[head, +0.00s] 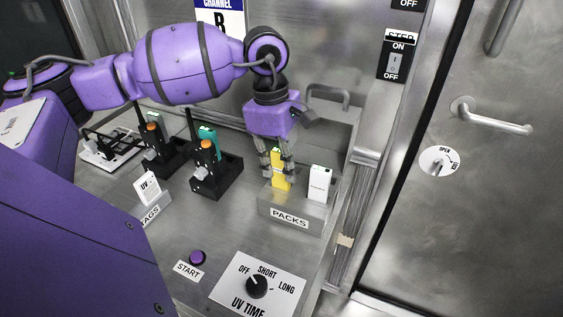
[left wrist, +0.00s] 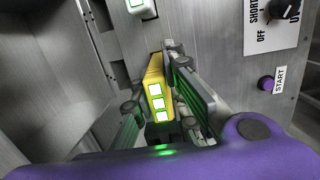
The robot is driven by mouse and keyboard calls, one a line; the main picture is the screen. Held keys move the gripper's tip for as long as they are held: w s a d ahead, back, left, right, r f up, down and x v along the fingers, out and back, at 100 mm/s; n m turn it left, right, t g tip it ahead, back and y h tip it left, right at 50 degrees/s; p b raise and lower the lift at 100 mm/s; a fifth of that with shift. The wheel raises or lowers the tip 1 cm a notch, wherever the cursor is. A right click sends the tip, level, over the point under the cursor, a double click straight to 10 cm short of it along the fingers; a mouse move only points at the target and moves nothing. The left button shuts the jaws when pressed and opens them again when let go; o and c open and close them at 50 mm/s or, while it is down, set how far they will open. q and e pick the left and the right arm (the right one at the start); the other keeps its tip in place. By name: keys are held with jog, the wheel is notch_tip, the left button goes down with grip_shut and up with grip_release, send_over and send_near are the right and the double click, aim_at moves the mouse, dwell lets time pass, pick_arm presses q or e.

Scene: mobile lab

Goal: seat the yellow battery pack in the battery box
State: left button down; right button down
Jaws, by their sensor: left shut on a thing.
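The yellow battery pack (head: 279,171) is upright at the left end of the grey block labelled PACKS (head: 290,214). My left gripper (head: 279,176) comes down over it from above, its two fingers shut on the pack's sides. In the left wrist view the yellow pack (left wrist: 156,88) lies between the fingers, with lit greenish-white squares on its end. I cannot tell whether its foot still rests in the block. No part is labelled as the battery box; two black cradles, one in front (head: 216,184) and one behind (head: 164,158), hold upright devices with orange tops. My right gripper is not in view.
A white pack (head: 319,183) stands close to the right of the yellow one. A UV tag (head: 148,188) stands in the TAGS block. The START button (head: 197,257) and UV TIME dial (head: 257,286) are in front. Bare metal lies between the front cradle and PACKS block.

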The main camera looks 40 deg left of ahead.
pick_arm(q)
jog(key=shift+f+b, duration=0.4)
jog(key=shift+f, duration=0.25)
jog(key=c, duration=1.7)
grip_release()
jog(key=shift+o, duration=0.2)
jog(key=r, duration=0.4)
jog(key=a+r, duration=0.1)
jog(key=r, duration=0.7)
jog(key=shift+s+a, duration=0.2)
